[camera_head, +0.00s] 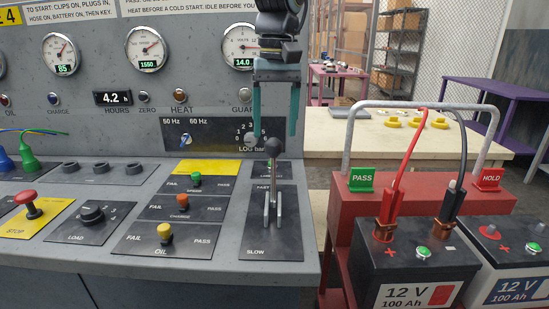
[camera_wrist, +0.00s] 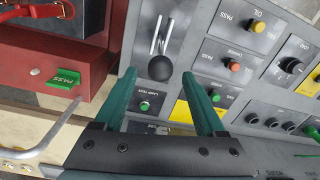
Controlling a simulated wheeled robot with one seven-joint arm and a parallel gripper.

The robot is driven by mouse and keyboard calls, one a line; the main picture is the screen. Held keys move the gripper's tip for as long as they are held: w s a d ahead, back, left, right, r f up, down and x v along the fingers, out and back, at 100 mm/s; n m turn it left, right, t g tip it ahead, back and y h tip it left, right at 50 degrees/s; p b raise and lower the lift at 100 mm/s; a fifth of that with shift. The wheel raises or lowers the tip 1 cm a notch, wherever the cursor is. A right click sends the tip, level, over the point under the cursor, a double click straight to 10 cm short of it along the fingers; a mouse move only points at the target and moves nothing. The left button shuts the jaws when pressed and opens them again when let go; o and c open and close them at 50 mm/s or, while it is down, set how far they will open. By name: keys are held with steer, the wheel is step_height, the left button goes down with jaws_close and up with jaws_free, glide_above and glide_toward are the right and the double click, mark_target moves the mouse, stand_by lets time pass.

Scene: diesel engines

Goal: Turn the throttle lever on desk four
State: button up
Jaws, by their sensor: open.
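In the head view the knob shows between and just below the fingertips. In the wrist view the lever's knob (camera_wrist: 160,68) lies just beyond the open fingers (camera_wrist: 163,80). I cannot tell whether a finger touches it.
A LAMP TEST button (camera_wrist: 144,106) sits close to the lever. FAIL/PASS knobs, including a yellow one (camera_head: 165,233), stand to its left. A red battery stand (camera_head: 355,205) with a grey hoop handle and clamped batteries (camera_head: 420,255) stands at the right. Gauges line the upright panel behind.

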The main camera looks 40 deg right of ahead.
mark_target(273, 157)
steer(key=f, duration=0.4)
steer(key=f+p, duration=0.1)
steer(key=f, duration=0.3)
steer(key=shift+w+a, duration=0.1)
steer(key=shift+a, duration=0.1)
jaws_close()
stand_by(1.1)
